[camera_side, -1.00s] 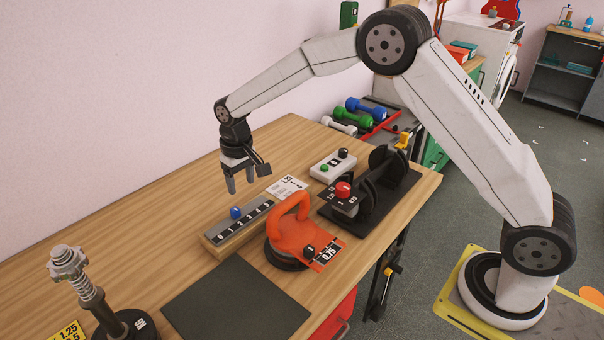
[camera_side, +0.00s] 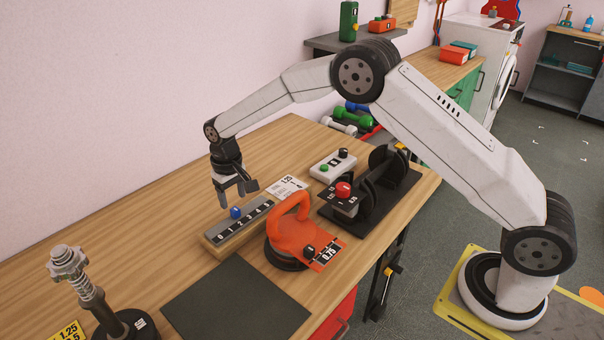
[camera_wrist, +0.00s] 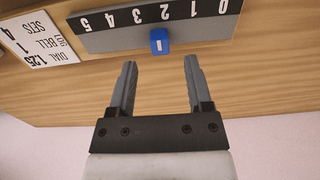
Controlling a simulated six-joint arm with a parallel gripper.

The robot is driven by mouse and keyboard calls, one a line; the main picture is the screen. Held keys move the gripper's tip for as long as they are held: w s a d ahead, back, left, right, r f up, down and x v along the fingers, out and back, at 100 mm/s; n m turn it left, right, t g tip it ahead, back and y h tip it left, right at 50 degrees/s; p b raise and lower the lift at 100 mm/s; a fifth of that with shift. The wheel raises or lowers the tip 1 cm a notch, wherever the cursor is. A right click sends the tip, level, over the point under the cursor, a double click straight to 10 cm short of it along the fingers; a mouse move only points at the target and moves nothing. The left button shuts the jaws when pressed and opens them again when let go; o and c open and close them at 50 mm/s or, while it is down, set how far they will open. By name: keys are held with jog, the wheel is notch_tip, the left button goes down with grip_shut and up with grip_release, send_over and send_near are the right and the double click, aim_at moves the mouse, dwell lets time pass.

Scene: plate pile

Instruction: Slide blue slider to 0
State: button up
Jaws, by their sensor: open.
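The blue slider (camera_side: 235,212) is a small knob on a grey slide rail (camera_side: 212,241) numbered 0 to 5 on the wooden table. In the wrist view, the blue slider (camera_wrist: 159,41) stands near the number 2, and the 0 is at the right end of the rail (camera_wrist: 212,32). My gripper (camera_side: 236,198) is low, beside and just above the rail. In the wrist view, my gripper (camera_wrist: 160,64) is open and empty, with the slider centred ahead of the gap between its fingertips. I cannot tell whether the fingers reach around the slider.
An orange kettlebell (camera_side: 290,233) stands close to the right of the rail. A black stand with a red knob (camera_side: 343,189) and a white button box (camera_side: 333,163) are farther back. A dark mat (camera_side: 236,303) lies in front.

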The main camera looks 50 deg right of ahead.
aim_at(235, 209)
jog(key=shift+f, duration=2.05)
grip_shut()
